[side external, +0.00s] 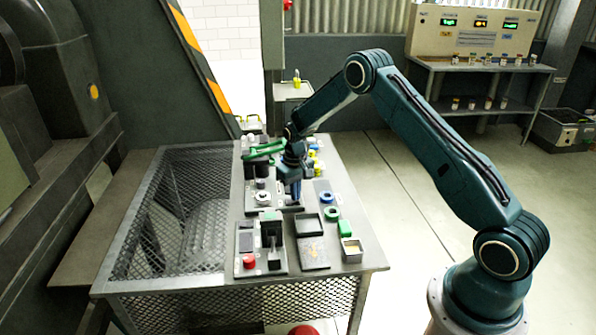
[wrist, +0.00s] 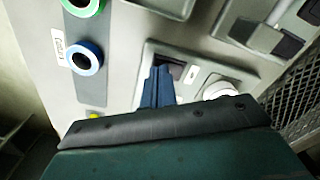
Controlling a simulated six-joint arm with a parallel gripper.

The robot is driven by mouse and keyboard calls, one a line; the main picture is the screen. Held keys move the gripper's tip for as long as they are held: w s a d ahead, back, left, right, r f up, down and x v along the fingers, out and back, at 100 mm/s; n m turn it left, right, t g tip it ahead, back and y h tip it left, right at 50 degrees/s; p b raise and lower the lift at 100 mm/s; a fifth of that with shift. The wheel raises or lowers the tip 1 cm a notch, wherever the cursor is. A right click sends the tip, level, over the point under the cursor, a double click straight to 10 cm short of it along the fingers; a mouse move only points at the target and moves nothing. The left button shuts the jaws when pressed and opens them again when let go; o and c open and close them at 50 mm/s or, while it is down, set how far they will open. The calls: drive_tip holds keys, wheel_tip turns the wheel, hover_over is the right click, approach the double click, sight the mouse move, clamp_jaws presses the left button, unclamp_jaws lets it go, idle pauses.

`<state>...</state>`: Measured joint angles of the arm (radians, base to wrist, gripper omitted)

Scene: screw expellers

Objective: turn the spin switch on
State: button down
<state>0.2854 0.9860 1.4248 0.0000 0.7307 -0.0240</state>
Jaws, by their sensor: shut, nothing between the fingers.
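In the wrist view, a dark switch (wrist: 176,66) sits in a raised grey plate with a small white label beside it. I take it to be the spin switch, but the label is too small to read. My gripper (wrist: 159,72) is shut and empty. Its blue fingers point at the switch and overlap its left part; I cannot tell whether they touch it. In the side view my gripper (side external: 296,200) is low over the middle of the bench, and the switch is hidden there.
A white round knob (wrist: 220,90) is right of the switch. A blue ring (wrist: 86,58) and a green ring (wrist: 84,6) lie to its left. The bench (side external: 345,272) also holds a red button (side external: 249,262), a lever panel (side external: 272,235) and a dark tray (side external: 309,224).

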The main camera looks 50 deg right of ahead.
drive_tip(key=shift+f, duration=0.35)
drive_tip(key=shift+r, duration=0.1)
idle(0.3)
drive_tip(key=shift+r, duration=3.45)
